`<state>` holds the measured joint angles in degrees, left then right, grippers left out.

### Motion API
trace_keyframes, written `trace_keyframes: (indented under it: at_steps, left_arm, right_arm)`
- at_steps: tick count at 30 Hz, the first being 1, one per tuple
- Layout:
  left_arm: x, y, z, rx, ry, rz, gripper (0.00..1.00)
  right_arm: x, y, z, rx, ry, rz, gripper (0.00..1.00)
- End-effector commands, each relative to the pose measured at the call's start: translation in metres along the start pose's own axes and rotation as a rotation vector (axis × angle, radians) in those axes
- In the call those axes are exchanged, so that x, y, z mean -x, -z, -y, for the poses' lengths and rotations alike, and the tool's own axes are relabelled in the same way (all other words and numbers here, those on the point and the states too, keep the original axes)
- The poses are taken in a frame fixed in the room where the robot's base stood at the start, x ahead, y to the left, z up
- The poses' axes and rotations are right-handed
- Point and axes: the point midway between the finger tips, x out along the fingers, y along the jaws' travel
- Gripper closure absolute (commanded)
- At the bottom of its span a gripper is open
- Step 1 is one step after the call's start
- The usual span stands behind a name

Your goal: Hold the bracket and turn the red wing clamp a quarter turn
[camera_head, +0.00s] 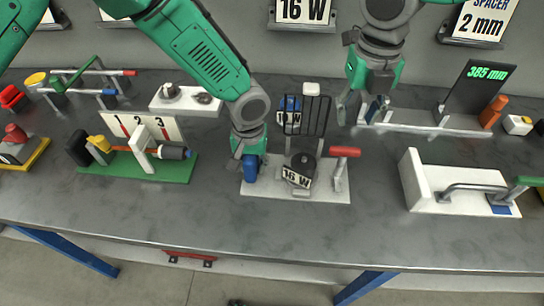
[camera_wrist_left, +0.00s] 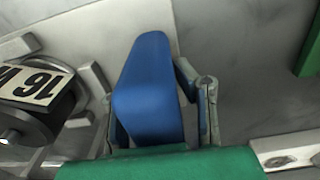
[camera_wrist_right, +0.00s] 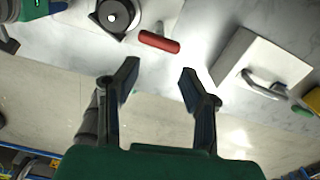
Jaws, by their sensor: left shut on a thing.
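The white base plate (camera_head: 318,192) at the middle of the bench carries a blue upright grip (camera_head: 250,168), probably the bracket, a dark round part with a "16 W" label (camera_head: 297,178), and a red-handled clamp (camera_head: 345,151). My left gripper (camera_head: 249,160) is shut on the blue grip, which fills its jaws in the left wrist view (camera_wrist_left: 150,95). My right gripper (camera_head: 362,106) is open and empty, behind and right of the clamp. In the right wrist view the red handle (camera_wrist_right: 159,41) lies beyond the open fingers (camera_wrist_right: 156,84), apart from them.
A black wire rack (camera_head: 307,113) stands behind the round part. A white block with a metal handle (camera_head: 455,188) is at the right, and a green board numbered 1 to 3 (camera_head: 140,172) at the left. Bare bench (camera_head: 300,235) lies in front.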

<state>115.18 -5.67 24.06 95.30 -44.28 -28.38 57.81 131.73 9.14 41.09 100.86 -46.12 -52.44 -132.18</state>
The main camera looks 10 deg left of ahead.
Motion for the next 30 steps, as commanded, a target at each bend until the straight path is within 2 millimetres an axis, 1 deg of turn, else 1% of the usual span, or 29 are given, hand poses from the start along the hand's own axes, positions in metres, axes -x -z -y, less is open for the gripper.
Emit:
trace_keyframes:
  at_steps: [5,8,11,13,17,20,23,24,27,30]
  left_arm:
    - [0.0,0.0,0.0,0.0,-0.001,0.0,1.0]
    - [0.0,0.0,0.0,0.001,-0.001,0.0,1.0]
    - [0.0,0.0,0.0,0.0,-0.001,0.0,1.0]
    - [0.0,0.0,0.0,0.0,-0.001,-0.001,1.0]
    - [0.0,0.0,0.0,0.001,-0.001,-0.001,1.0]
    - [0.0,0.0,0.0,0.001,-0.001,-0.001,1.0]
    - [0.0,0.0,0.0,0.001,-0.001,-0.001,1.0]
    - [0.001,0.0,0.0,0.0,-0.001,-0.001,1.0]
    - [0.001,0.0,0.0,0.0,-0.001,-0.001,1.0]
    - [0.0,0.0,0.001,0.0,-0.002,-0.001,1.0]
  right_arm:
    - [-0.002,0.001,-0.001,-0.013,-0.016,-0.009,0.64]
    - [-0.009,0.005,-0.005,-0.071,-0.082,-0.045,0.64]
    - [-0.018,0.012,-0.012,-0.189,-0.206,-0.12,0.64]
    - [-0.025,0.017,-0.015,-0.307,-0.315,-0.194,0.64]
    - [-0.032,0.021,-0.012,-0.565,-0.517,-0.351,0.64]
    - [-0.036,0.021,0.001,-0.773,-0.652,-0.476,0.64]
    - [-0.04,0.018,0.023,-0.98,-0.768,-0.596,0.64]
    - [-0.042,0.017,0.034,-1.058,-0.807,-0.638,0.64]
    - [-0.047,0.015,0.061,-1.23,-0.888,-0.731,0.64]
    - [-0.051,0.015,0.083,-1.359,-0.941,-0.799,0.64]
